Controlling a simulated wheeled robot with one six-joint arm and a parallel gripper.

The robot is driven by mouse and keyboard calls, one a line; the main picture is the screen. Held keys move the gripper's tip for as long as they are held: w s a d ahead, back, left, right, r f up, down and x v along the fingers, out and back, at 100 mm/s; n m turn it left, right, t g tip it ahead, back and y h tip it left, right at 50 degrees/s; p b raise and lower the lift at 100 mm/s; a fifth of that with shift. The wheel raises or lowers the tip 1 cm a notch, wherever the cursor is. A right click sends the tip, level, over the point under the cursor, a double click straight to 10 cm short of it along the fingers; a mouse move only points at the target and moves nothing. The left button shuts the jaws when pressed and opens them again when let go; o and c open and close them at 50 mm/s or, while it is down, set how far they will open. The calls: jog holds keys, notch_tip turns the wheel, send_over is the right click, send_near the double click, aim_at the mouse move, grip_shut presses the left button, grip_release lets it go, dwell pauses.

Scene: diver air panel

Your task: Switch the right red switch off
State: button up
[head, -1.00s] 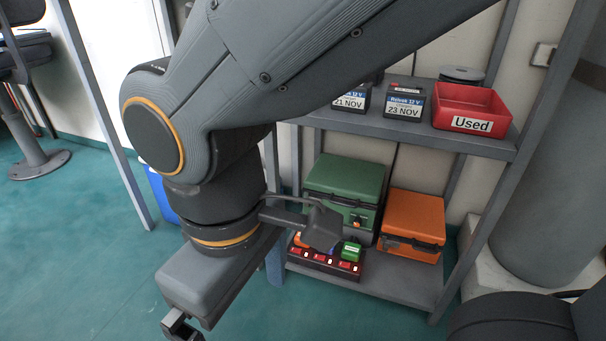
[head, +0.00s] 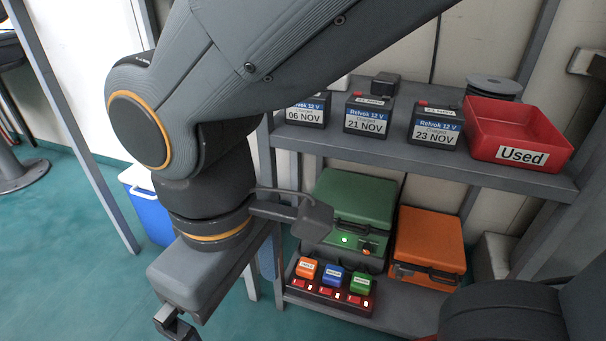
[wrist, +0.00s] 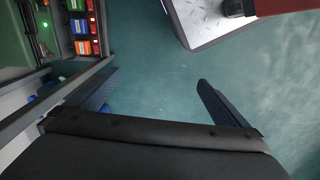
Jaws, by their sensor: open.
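A dark red strip (head: 322,305) lies at the front of the lower shelf, with three red switches in a row. An orange, a blue and a green block sit behind them. The right red switch (head: 357,299) is in front of the green block (head: 361,283). My gripper (head: 172,326) is left of the shelf, apart from the strip and partly cut off by the frame. In the wrist view its fingers (wrist: 158,77) are apart and empty, over bare floor.
A green case (head: 352,195) with a lit green lamp and an orange case (head: 429,240) stand behind the strip. The upper shelf holds batteries and a red "Used" tray (head: 515,130). A shelf post stands between my gripper and the strip. A blue cooler (head: 150,210) is at left.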

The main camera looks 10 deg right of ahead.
jog(key=c, duration=0.4)
jog(key=shift+r+p, duration=0.4)
jog(key=shift+p, duration=0.05)
jog(key=shift+c, duration=1.4)
jog(key=r+p, duration=0.3)
jog(key=r+m+p, duration=0.1)
jog(key=r+p, duration=0.2)
jog(key=r+m+p, duration=0.1)
jog(key=r+p, duration=0.3)
jog(key=shift+s+d+r+y, duration=0.1)
jog(key=shift+s+d+y, duration=0.05)
jog(key=shift+d+y, duration=0.25)
grip_shut()
notch_tip(320, 180, up, 7)
jog(key=m+p, duration=0.2)
jog(key=p, duration=0.5)
jog(key=shift+d+r+y, duration=0.15)
jog(key=shift+d+y, duration=0.1)
jog(key=shift+y, duration=0.15)
